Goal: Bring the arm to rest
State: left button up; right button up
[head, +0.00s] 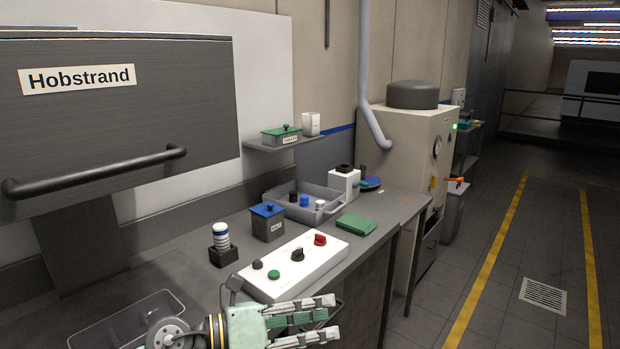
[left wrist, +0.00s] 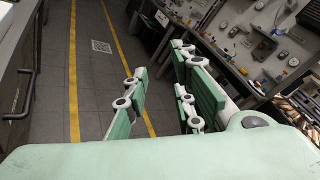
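My left gripper (head: 326,318) shows at the bottom of the head view, at the bench's front edge, its pale green and white fingers pointing right. In the left wrist view, the same gripper (left wrist: 160,62) has its fingers spread apart, with bare floor showing between them. It is open and holds nothing. My right gripper is in neither view.
A white control box (head: 300,264) with knobs stands on the bench (head: 365,262) just behind my left gripper. An empty grey tray (head: 95,327) lies at left, partly cut off. A "Hobstrand" machine (head: 120,120) overhangs the left. Open floor (head: 510,310) lies right.

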pick_arm(q)
notch_tip(320, 180, up, 6)
jog(key=a+n+t+h, duration=0.2)
jog(key=n+t, duration=0.4)
jog(key=n, duration=0.2)
jog(key=w+a+n+t+y, duration=0.2)
jog(key=a+n+t+y, duration=0.55)
jog(key=n, duration=0.45)
jog(key=s+a+f+n+g+y, duration=0.2)
jog(key=s+a+f+n+y, duration=0.1)
jog(key=a+f+n+y, duration=0.4)
jog(key=s+a+f+n+g+y, duration=0.2)
jog(key=a+f+n+y, duration=0.35)
jog(key=f+n, duration=0.4)
jog(key=s+f+n+g+h, duration=0.1)
jog(key=s+f+n+g, duration=0.1)
jog(key=s+f+g, duration=0.75)
jog(key=s+f+n+g+h, duration=0.15)
jog(key=s+f, duration=0.55)
jog(key=s, duration=0.7)
jog(key=s+f+g, duration=0.2)
jog(key=s+f, duration=0.1)
jog(key=f, duration=2.4)
jog(key=s+a+f+g, duration=0.1)
jog(key=s+a+f, duration=0.1)
jog(key=s+f, duration=1.3)
jog(key=shift+s+a+f, duration=0.25)
jog(key=shift+s+a, duration=0.05)
jog(key=shift+s, duration=0.45)
